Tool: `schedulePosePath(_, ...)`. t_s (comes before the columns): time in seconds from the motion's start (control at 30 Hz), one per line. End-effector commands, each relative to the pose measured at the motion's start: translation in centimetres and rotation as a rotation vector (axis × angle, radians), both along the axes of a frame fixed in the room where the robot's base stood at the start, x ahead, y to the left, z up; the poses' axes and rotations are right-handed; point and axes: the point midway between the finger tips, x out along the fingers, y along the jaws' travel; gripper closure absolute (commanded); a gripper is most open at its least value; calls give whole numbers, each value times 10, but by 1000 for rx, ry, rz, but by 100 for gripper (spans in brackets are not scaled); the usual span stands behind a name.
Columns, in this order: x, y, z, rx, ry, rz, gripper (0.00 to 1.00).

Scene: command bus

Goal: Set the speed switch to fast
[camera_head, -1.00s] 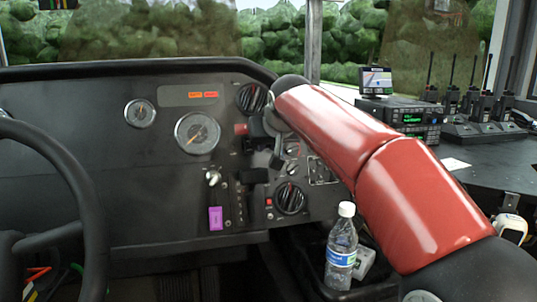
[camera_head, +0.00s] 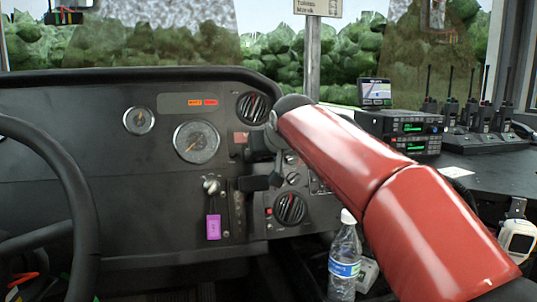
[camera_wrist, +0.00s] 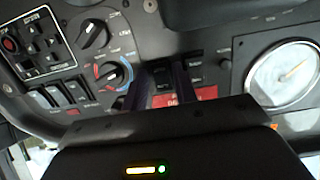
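My gripper (camera_wrist: 159,88) reaches against the dashboard panel. In the wrist view its two dark fingers stand apart, with a gap between them. A column of small black rocker switches (camera_wrist: 195,72) shows between and beside the fingers, above a red label (camera_wrist: 196,94). I cannot read which of these is the speed switch, or tell its position. I cannot tell whether a finger touches a switch. In the head view my dark gripper (camera_head: 262,145) hides part of the panel, near the red label (camera_head: 240,138).
A rotary knob (camera_wrist: 94,34) and a red-and-blue ringed knob (camera_wrist: 112,75) sit beside the fingers in the wrist view. A round gauge (camera_wrist: 284,74) is at the right. In the head view, a lever with a purple tag (camera_head: 213,227) and a bottle (camera_head: 344,262) are below.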

Motion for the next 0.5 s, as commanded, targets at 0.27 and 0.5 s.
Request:
schedulePosePath(0.27, -29, -9, 19, 1, -3, -2, 72)
schedulePosePath(0.5, -58, -17, 35, 0, -1, -1, 72)
